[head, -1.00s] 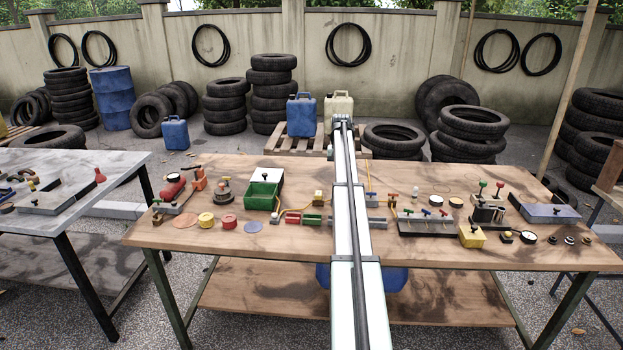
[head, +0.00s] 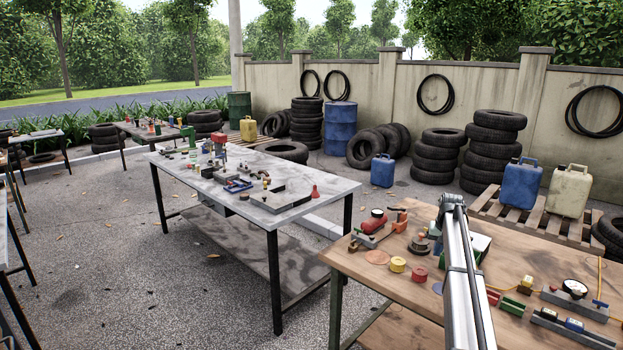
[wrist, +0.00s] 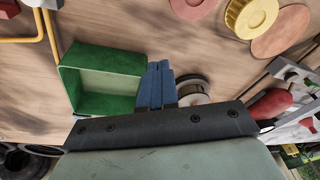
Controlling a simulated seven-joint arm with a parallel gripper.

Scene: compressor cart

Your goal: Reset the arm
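My gripper (wrist: 160,86) shows in the wrist view, its two blue fingers together with nothing visible between them. It is above the wooden bench (head: 390,275), beside an open, empty-looking green box (wrist: 68,78). A round metal-rimmed part (wrist: 194,88) is partly hidden behind the fingers. In the head view my arm reaches forward over the bench. I cannot make out the fingers there, and the arm partly hides the green box (head: 482,243).
A yellow disc (head: 398,264) and a red disc (head: 419,274) lie left of my arm. A red-bodied device (head: 373,224) is behind them. Gauges and coloured blocks lie to the right. A grey table (head: 325,188) stands to the left, with a floor gap between.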

